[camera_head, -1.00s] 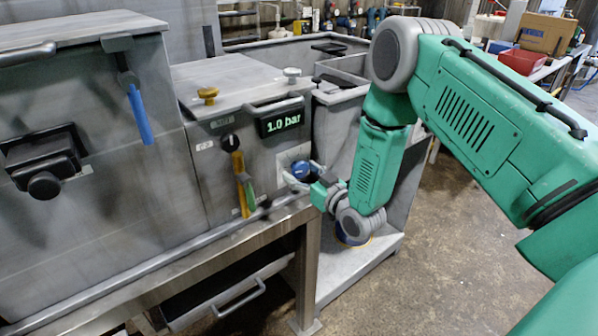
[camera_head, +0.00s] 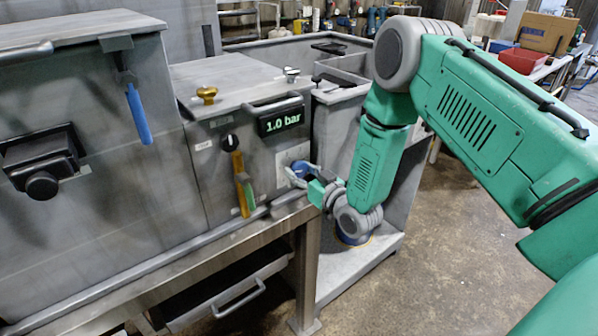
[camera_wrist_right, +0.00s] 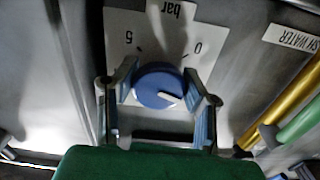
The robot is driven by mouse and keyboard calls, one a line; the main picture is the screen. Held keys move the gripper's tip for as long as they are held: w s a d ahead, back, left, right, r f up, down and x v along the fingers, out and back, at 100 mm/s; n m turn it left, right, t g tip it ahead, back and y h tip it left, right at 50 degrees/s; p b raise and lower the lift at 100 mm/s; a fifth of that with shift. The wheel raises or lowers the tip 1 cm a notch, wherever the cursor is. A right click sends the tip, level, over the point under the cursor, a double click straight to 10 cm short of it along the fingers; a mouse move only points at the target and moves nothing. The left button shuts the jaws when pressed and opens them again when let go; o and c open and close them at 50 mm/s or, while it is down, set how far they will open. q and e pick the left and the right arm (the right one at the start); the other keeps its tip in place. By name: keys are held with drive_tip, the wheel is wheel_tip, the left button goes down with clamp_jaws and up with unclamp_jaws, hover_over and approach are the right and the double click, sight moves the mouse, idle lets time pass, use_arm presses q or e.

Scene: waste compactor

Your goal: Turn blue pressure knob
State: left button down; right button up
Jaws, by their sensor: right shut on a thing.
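The blue pressure knob (camera_wrist_right: 158,88) is round, with a white pointer mark aimed to the lower right in the wrist view. It sits on a white scale plate (camera_wrist_right: 170,30) with upside-down "bar" lettering and a 0 at the right. My right gripper (camera_wrist_right: 160,74) has one finger on each side of the knob and is shut on it. In the head view the right gripper (camera_head: 298,175) is at the panel's right side and partly hides the knob. The display (camera_head: 283,121) reads 1.0 bar. My left gripper is not in view.
Left of the knob are a yellow-handled valve (camera_head: 238,170) and a green handle (camera_head: 249,192). A blue lever (camera_head: 138,115) hangs farther left. A yellow cap (camera_head: 207,94) stands on the lid. A metal rail (camera_head: 200,238) runs below the panel. Open floor lies to the right.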

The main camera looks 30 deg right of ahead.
drive_tip(key=m, duration=0.3)
drive_tip(key=shift+r+m, duration=0.1)
drive_tip(key=shift+m, duration=0.3)
drive_tip(key=m+b, duration=0.1)
drive_tip(key=m, duration=0.1)
drive_tip(key=shift+m, duration=0.4)
drive_tip(key=m+b, duration=0.2)
drive_tip(key=m, duration=0.3)
drive_tip(key=m+b, duration=0.3)
drive_tip(key=m, duration=0.2)
drive_tip(key=shift+m, duration=0.4)
drive_tip(key=m+b, duration=0.4)
drive_tip(key=m, duration=0.2)
drive_tip(key=shift+b, duration=0.4)
drive_tip(key=shift+m, duration=0.3)
drive_tip(key=shift+s, duration=0.1)
drive_tip(key=o, duration=1.2)
drive_tip(key=shift+d, duration=0.15)
